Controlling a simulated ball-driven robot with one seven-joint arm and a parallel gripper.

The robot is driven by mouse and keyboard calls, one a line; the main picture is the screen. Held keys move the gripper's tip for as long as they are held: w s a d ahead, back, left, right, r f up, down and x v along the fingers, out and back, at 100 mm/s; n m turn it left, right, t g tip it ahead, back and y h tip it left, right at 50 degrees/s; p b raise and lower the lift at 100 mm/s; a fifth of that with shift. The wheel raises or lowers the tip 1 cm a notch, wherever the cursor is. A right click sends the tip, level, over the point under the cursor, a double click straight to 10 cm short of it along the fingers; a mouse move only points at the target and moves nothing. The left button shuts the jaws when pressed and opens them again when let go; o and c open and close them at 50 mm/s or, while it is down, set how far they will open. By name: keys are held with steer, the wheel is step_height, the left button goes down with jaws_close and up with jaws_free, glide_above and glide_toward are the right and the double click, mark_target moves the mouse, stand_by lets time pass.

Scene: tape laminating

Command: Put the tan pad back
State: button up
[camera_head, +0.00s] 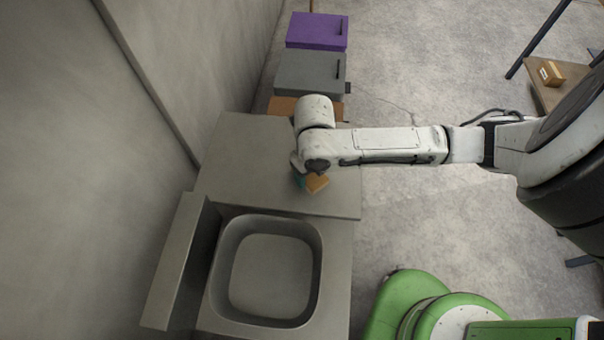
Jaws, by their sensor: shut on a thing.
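The tan pad (318,184) shows below the end of my arm, over the grey counter near its front right part. My gripper (308,178) is shut on it, seen from above and mostly hidden by my wrist. A small teal patch shows on the left side of the pad; I cannot tell what it belongs to. I cannot tell whether the pad touches the counter.
A grey counter (240,160) lies under my arm, bare on its left. A basin (268,275) is sunk in front of it. Grey (309,72) and purple (317,31) boxes stand behind. A small orange-tan box (551,73) sits on a wooden table (553,97) at right.

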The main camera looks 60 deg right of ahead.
steer(key=o, duration=0.9)
